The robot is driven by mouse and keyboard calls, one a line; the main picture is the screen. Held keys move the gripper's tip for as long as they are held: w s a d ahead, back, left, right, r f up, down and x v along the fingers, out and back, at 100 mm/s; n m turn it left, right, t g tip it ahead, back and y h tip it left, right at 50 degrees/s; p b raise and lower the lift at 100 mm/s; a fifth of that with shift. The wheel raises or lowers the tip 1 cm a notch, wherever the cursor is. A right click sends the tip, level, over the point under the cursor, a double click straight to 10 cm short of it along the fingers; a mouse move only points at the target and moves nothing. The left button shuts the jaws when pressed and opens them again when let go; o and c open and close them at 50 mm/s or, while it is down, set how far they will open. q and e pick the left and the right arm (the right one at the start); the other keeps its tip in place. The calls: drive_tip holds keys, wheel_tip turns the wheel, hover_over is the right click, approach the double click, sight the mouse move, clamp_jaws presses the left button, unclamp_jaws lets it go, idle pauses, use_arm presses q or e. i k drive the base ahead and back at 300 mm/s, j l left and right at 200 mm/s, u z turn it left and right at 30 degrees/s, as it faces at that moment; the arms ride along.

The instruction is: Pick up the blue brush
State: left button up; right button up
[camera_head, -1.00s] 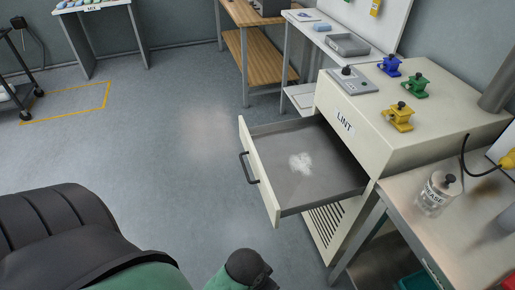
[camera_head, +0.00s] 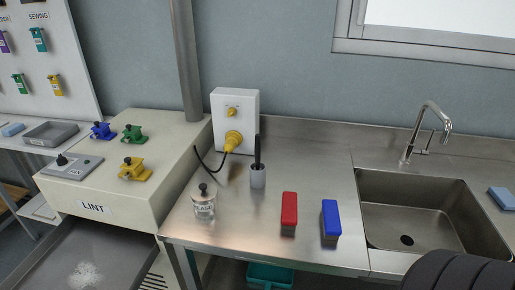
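The blue brush (camera_head: 331,218) lies on the steel counter, just left of the sink. It is a long block with a blue top and a paler grey-brown layer showing at its near end. A similar red brush (camera_head: 289,209) lies to its left, with a small gap between them. Nothing touches or covers the blue brush. Neither of my grippers is in view. A black ribbed part at the bottom right corner looks like part of my own body.
The sink basin (camera_head: 390,189) and tap (camera_head: 430,130) are right of the brushes. Left of them stand a labelled glass jar (camera_head: 203,207) and a grey cup (camera_head: 258,178) with a dark stick. The lint drawer (camera_head: 115,255) stands open at lower left.

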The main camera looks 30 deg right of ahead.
sight(333, 227)
drive_tip(key=z, duration=1.65)
